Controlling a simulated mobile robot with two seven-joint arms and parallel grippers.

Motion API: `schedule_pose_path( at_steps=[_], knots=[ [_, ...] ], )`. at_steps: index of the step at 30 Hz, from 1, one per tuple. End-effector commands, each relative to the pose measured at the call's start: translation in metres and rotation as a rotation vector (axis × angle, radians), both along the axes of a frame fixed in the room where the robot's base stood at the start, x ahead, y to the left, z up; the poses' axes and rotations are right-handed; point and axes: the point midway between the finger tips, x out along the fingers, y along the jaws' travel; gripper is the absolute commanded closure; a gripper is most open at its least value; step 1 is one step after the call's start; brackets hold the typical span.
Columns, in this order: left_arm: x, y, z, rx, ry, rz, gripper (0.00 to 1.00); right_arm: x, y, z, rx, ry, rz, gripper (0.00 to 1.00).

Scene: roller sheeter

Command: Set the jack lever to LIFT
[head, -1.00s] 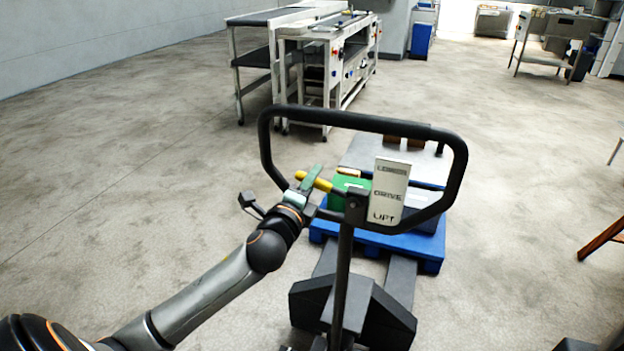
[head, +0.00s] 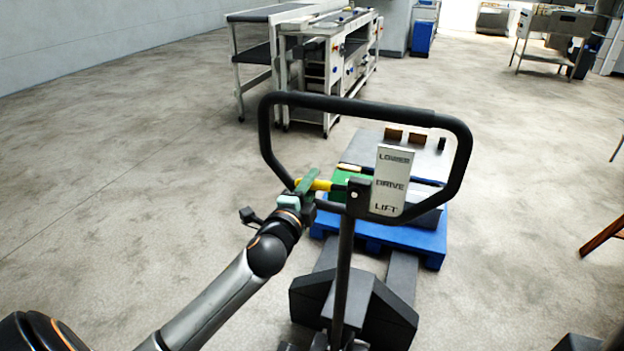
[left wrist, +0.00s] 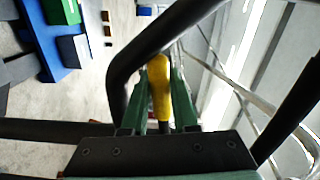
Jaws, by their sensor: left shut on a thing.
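The jack's black looped handle (head: 370,118) stands in front of me in the head view. Its label plate (head: 391,181) reads LOWER, DRIVE, LIFT from top to bottom. The yellow lever (head: 318,185) sticks out to the left from the pivot beside the plate, about level and near the DRIVE line. My left gripper (head: 303,186) is shut on the lever's yellow end. In the left wrist view the yellow grip (left wrist: 160,88) lies between the two green fingers. My right gripper is not in view.
A blue pallet (head: 433,246) with a green box (head: 340,184) and other goods sits on the jack's forks. A white machine on a frame (head: 340,75) stands behind at the left. The floor to the left is clear.

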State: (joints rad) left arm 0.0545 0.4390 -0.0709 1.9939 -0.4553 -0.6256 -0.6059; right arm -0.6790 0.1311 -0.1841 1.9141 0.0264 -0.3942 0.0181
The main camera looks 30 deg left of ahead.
Motion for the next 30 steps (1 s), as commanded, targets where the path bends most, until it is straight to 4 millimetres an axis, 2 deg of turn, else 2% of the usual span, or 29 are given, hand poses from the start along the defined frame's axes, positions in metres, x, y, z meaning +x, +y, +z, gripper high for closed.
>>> schedule_pose_path(
  at_steps=[10,11,18,26,30],
  knots=[
    [0.0,-0.0003,-0.0046,-0.031,-0.002,0.0,1.0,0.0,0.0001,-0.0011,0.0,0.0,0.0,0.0],
    [0.0,-0.0003,-0.0047,-0.032,-0.001,0.0,0.69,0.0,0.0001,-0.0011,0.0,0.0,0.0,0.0],
    [0.0,-0.0004,-0.0043,-0.028,-0.002,0.0,0.43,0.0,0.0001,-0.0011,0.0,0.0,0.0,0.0],
    [0.0,-0.0005,-0.0046,-0.022,0.002,0.0,0.43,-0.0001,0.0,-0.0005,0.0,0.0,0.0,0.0],
    [0.0,0.0001,0.0043,0.044,0.018,-0.001,0.43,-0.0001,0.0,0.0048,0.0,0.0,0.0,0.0]
  ],
)
